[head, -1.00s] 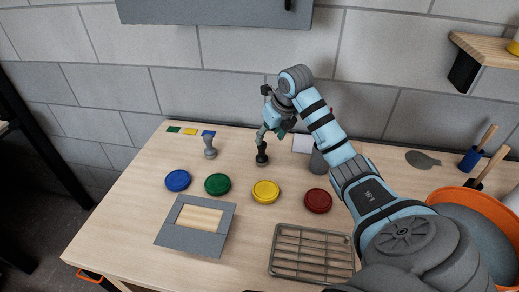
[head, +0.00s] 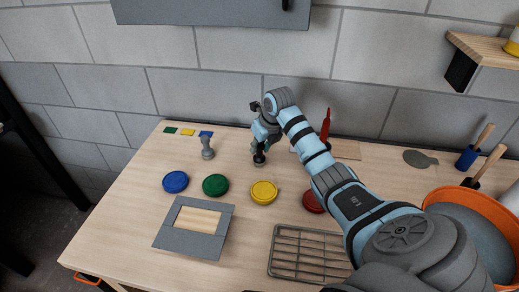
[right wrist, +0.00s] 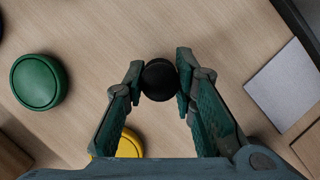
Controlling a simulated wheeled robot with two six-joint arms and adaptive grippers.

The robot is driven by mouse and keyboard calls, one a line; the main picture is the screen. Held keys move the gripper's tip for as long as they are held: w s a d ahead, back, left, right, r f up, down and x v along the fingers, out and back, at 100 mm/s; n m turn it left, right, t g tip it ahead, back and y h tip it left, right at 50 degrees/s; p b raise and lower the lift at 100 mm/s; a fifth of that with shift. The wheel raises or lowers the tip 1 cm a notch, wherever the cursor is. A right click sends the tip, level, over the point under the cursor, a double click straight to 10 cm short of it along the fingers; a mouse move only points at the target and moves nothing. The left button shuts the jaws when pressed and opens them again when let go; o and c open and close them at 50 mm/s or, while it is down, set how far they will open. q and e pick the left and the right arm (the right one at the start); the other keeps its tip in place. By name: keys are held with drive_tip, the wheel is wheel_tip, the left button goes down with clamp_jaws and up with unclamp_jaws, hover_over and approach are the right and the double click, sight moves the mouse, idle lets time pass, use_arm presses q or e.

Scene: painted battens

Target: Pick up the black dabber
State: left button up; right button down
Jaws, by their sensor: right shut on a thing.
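The black dabber (head: 259,159) stands upright on the table behind the yellow round pad. In the right wrist view its round black top (right wrist: 159,79) sits between the two fingers, touching them. My right gripper (head: 258,150) reaches down over the dabber and is shut on it; it also shows in the right wrist view (right wrist: 157,84). The fingers hide the dabber's upper part in the head view. My left gripper is not in view.
A grey dabber (head: 207,147) stands to the left. Blue (head: 175,182), green (head: 215,185), yellow (head: 263,191) and red (head: 313,201) round pads line the table. A wire rack (head: 309,254), a grey frame (head: 192,246) and an orange bucket (head: 437,197) stand nearer.

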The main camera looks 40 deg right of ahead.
wheel_tip(320, 180, up, 10)
drive_tip(key=shift+r, duration=0.1)
idle(0.4)
